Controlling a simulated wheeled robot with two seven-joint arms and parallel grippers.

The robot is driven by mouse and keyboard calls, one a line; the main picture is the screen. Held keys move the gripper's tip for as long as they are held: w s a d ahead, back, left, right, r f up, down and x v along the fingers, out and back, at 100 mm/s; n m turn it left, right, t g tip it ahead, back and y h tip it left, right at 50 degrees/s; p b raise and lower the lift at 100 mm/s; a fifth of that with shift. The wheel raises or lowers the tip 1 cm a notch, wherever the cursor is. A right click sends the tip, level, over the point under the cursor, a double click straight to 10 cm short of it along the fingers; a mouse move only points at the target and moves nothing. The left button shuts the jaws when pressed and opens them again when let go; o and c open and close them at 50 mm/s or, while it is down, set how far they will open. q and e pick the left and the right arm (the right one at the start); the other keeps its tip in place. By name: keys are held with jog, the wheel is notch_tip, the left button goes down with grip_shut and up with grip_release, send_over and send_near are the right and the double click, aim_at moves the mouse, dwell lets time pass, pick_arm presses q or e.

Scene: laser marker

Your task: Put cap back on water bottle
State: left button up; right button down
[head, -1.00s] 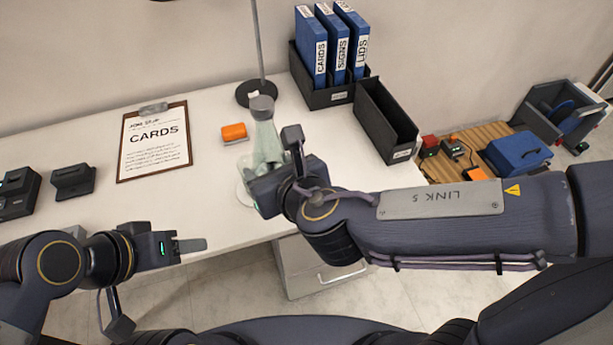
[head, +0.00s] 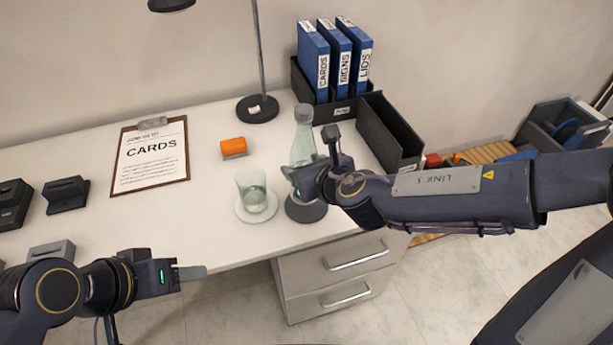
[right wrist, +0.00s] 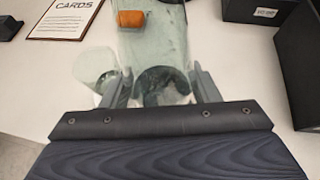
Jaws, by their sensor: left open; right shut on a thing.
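The clear water bottle (head: 303,140) is near the front right of the desk, roughly upright, with a grey cap-like top (head: 303,113) on its neck. My right gripper (head: 302,176) is shut on the bottle's lower part. The bottle also shows between the fingers in the right wrist view (right wrist: 155,50); its top is out of that frame. A dark round coaster (head: 305,212) is below the bottle; I cannot tell whether they touch. My left gripper (head: 185,273) is open and empty in front of the desk's edge, far from the bottle.
A drinking glass (head: 252,186) on a white saucer (head: 257,217) stands just left of the bottle. An orange block (head: 233,147), a lamp base (head: 257,109) and a clipboard (head: 150,160) lie behind. A black bin (head: 388,130) is close on the right. The desk's front middle is clear.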

jog(key=shift+w+d+f+b, duration=0.15)
jog(key=shift+f+b, duration=0.25)
jog(key=shift+f, duration=0.6)
jog(key=shift+w+d+f+b, duration=0.1)
jog(key=shift+w+f+b, duration=0.25)
jog(key=shift+f, duration=0.6)
jog(key=shift+s, duration=0.1)
jog(key=shift+f+b, duration=0.2)
jog(key=shift+b, duration=0.1)
jog(key=c, duration=0.5)
grip_release()
jog(key=shift+r, duration=0.1)
jog(key=shift+r+p, duration=0.25)
jog(key=shift+p, duration=0.2)
jog(key=v, duration=1.2)
jog(key=shift+p, duration=0.4)
jog(key=shift+a+f, duration=0.1)
jog(key=shift+f, duration=0.05)
